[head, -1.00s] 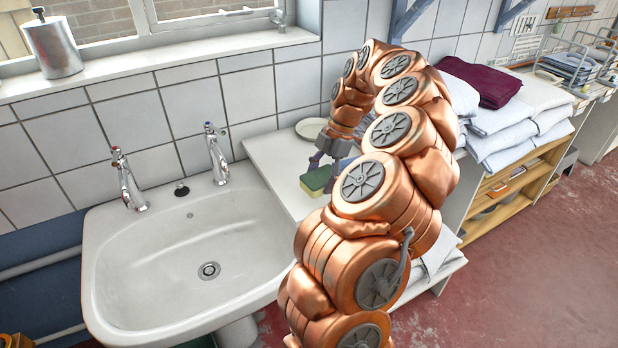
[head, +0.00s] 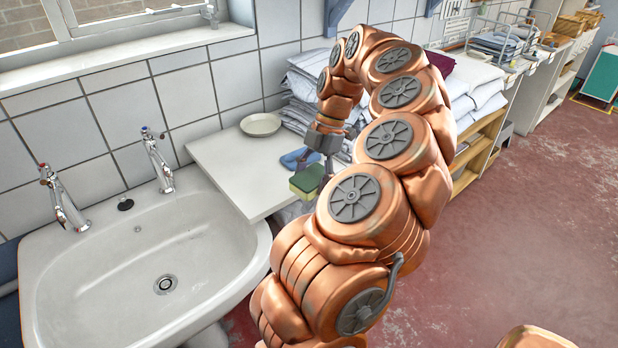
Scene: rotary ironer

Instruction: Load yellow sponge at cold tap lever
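The yellow sponge (head: 306,181), with a green face, is at the lower end of my gripper (head: 324,158), near the white counter's front edge. My gripper points down, and a dark finger shows beside the sponge's right side. The sponge seems held between the fingers, though the far finger is hidden. The cold tap (head: 160,163), with a blue mark on its lever (head: 147,132), stands at the basin's back right, well left of my gripper. The other tap (head: 62,200), with a red mark, stands at the back left.
The white basin (head: 100,255) is at left, beside the counter (head: 225,180). A plate (head: 260,124) and a blue item (head: 298,159) lie on the counter. Folded linen (head: 305,85) is stacked behind my arm. The space above the basin is clear.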

